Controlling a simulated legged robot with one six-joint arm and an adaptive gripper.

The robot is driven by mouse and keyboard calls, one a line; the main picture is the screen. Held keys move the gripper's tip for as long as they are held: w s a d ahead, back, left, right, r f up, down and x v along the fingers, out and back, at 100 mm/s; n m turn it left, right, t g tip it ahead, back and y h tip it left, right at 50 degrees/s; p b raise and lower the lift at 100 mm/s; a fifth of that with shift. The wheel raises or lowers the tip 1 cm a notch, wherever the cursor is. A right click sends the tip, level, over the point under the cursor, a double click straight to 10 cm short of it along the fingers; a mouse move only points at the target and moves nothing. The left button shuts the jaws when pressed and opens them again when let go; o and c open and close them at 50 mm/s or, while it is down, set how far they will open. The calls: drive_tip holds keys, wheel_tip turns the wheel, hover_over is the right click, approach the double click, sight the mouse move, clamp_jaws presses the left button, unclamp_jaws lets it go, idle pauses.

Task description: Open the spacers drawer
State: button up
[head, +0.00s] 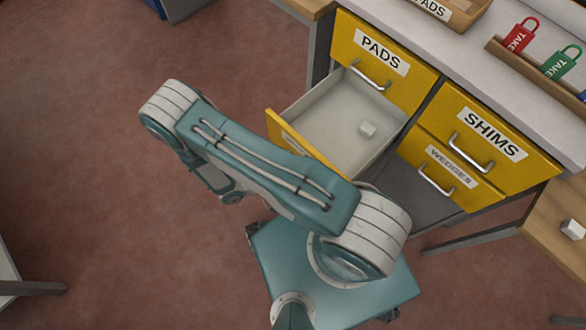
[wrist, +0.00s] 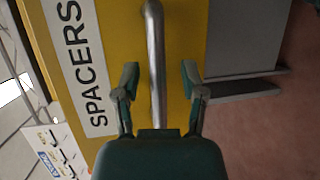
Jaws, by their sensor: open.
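The spacers drawer stands pulled out in the head view, below the pads drawer (head: 375,60). In the wrist view the yellow front (wrist: 185,50) carries a SPACERS label (wrist: 78,55) and a metal bar handle (wrist: 155,60). My gripper (wrist: 160,80) is open, its two fingers on either side of the handle with gaps showing. In the head view my gripper is hidden.
Shims (head: 488,135) and wedges (head: 450,175) drawers are closed on the right. A wooden table (head: 555,215) stands at lower right. The floor (head: 90,190) at left is clear.

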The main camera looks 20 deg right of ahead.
drive_tip(key=a+r, duration=0.2)
drive_tip(key=a, duration=0.9)
drive_tip(key=shift+a, duration=0.35)
drive_tip(key=shift+w, duration=0.1)
drive_tip(key=w+d+r+m+g+y, duration=0.1)
drive_tip(key=w+r+y, duration=0.15)
drive_tip(key=r, duration=0.55)
drive_tip(key=w+d+r+g+y, duration=0.15)
drive_tip(key=r+y, duration=0.25)
drive_tip(key=r, duration=0.5)
drive_tip(key=w+d+r+m+y, duration=0.15)
drive_tip(key=r+y, duration=0.25)
drive_tip(key=r, duration=0.4)
drive_tip(key=s+d+r+n+t+y, duration=0.1)
drive_tip(key=s+d+r+t, duration=0.3)
drive_tip(key=r, duration=0.5)
drive_tip(key=s+d+r+t+y, duration=0.4)
drive_tip(key=s+d+r, duration=0.1)
drive_tip(key=r, duration=0.4)
drive_tip(key=shift+s+n, duration=0.35)
drive_tip(key=shift+s, duration=0.05)
